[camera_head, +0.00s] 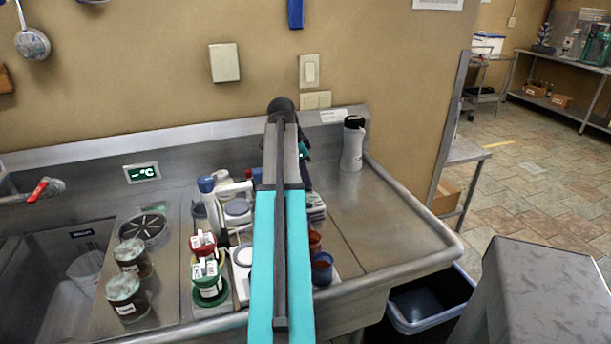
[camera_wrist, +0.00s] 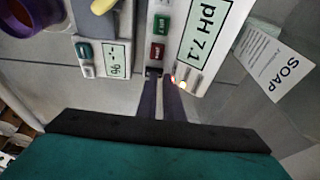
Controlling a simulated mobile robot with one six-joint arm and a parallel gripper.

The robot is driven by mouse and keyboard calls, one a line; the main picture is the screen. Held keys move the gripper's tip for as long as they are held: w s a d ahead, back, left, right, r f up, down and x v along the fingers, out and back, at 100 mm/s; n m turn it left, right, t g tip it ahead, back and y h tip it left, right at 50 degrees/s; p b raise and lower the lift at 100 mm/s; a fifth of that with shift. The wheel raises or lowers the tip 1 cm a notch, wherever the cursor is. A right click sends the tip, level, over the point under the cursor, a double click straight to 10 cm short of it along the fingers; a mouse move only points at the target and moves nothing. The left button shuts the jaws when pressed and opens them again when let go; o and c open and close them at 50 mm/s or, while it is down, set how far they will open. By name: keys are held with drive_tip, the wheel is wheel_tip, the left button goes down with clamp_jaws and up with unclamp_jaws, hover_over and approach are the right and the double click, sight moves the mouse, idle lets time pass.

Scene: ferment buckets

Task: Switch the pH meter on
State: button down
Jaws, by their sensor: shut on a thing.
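The pH meter (camera_wrist: 205,38) shows in the wrist view at the upper middle. Its display is lit and reads "pH 7.1", and a small red-white light (camera_wrist: 183,84) glows at its lower end. A strip with a green and a red button (camera_wrist: 158,51) runs beside the display. My gripper (camera_wrist: 162,80) reaches its two dark fingers to the lower end of this strip. They are shut on a small dark part there, seemingly a switch, mostly hidden between the tips. In the head view my arm covers the gripper and most of the meter.
A second device with a "-- %" display (camera_wrist: 116,60) is left of the fingers. A "SOAP" label (camera_wrist: 290,65) is at the right. In the head view, jars (camera_head: 126,292), red and green cups (camera_head: 207,285) and a bottle (camera_head: 352,145) stand around the steel sink.

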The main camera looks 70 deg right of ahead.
drive_tip(key=shift+w+a+f, duration=0.1)
drive_tip(key=shift+f, duration=0.4)
drive_tip(key=shift+s+a+f+p, duration=0.15)
drive_tip(key=shift+s+a+p, duration=0.15)
drive_tip(key=shift+s+a, duration=0.2)
drive_tip(key=shift+a, duration=0.1)
drive_tip(key=shift+w+d+r+p, duration=0.1)
drive_tip(key=shift+d+r+p, duration=0.1)
drive_tip(key=shift+r+p, duration=0.95)
drive_tip(key=shift+w+d+r+p, duration=0.15)
drive_tip(key=shift+r+p, duration=0.4)
drive_tip(key=shift+r, duration=1.15)
drive_tip(key=shift+r+b, duration=0.35)
drive_tip(key=b+v, duration=0.1)
drive_tip(key=v, duration=0.8)
drive_tip(key=shift+w+d, duration=0.3)
drive_tip(key=shift+d, duration=0.05)
